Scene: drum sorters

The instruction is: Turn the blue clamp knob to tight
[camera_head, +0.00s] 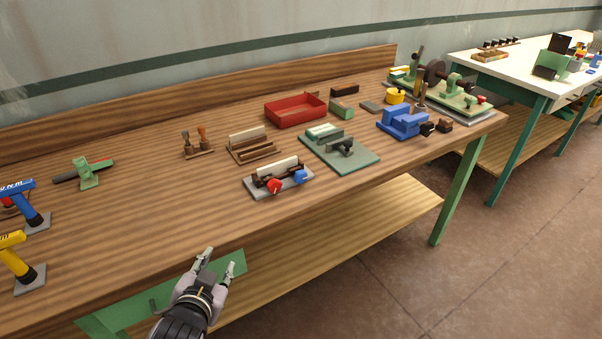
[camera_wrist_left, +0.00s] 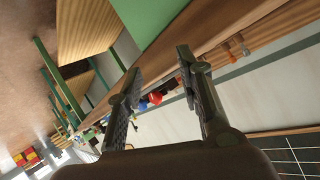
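The blue clamp knob (camera_head: 300,177) sits at the right front of a small fixture with a grey base plate (camera_head: 268,192) on the wooden bench. A red knob (camera_head: 274,186) is beside it on the left, and a white bar lies behind them. My left gripper (camera_head: 218,261) is open and empty in front of the bench's front edge, left of and nearer than the fixture. In the left wrist view its two fingers (camera_wrist_left: 158,72) are spread apart, with the red knob (camera_wrist_left: 155,98) small and far between them. My right gripper is not in view.
A green plate fixture (camera_head: 368,160) and a blue vise (camera_head: 402,121) stand to the right on the bench (camera_head: 150,225). A red tray (camera_head: 296,111) lies behind. Yellow and blue tools stand at far left. The bench front left of the fixture is clear.

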